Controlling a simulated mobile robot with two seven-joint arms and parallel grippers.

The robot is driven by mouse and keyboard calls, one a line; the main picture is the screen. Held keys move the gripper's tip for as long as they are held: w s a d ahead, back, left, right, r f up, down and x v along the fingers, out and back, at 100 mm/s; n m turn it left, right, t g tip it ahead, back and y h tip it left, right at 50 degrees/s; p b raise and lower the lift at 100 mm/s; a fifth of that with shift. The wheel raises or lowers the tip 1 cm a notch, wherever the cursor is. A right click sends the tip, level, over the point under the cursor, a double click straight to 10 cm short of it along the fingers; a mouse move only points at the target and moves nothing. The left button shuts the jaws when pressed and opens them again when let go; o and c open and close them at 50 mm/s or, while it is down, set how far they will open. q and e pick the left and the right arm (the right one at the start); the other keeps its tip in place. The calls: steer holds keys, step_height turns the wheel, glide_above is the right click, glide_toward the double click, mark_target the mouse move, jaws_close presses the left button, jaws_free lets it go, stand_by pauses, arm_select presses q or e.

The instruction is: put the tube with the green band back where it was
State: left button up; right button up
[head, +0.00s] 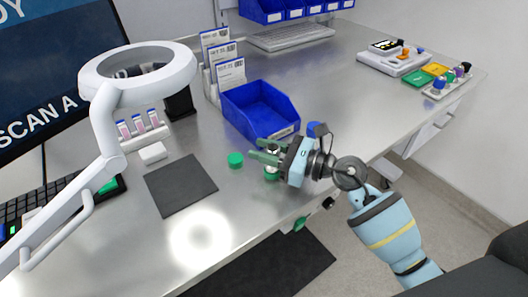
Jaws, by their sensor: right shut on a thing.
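My right gripper (262,157) comes in from the right and is above the metal bench. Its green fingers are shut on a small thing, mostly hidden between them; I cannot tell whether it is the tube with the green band. A small green round piece (271,176) shows just below the fingers. Another green round piece (235,160) lies on the bench left of the fingertips. A white rack (146,139) at the left holds several tubes (139,125) with blue tops and pinkish bodies; no green band is clear on them. My left gripper is out of view.
A blue bin (260,108) stands just behind the gripper. A ring-lamp magnifier (136,75) reaches over the left side. A dark mat (180,185) lies front left. A white device (394,60) and coloured blocks (418,79) are at the far right. The bench middle right is clear.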

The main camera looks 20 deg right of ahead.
steer(key=shift+f, duration=0.3)
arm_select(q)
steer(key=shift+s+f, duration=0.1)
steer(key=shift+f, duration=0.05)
arm_select(e)
steer(key=shift+f, duration=0.1)
steer(key=shift+f, duration=0.2)
steer(key=o, duration=1)
steer(key=shift+r, duration=0.1)
steer(key=shift+r, duration=0.2)
steer(key=b+v, duration=0.2)
steer(key=v, duration=0.9)
steer(key=shift+s+d+f, duration=0.1)
steer(key=shift+d+f, duration=0.05)
steer(key=shift+d, duration=0.1)
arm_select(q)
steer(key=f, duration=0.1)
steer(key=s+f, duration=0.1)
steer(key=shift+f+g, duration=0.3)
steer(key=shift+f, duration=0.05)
arm_select(e)
steer(key=shift+s+d, duration=0.2)
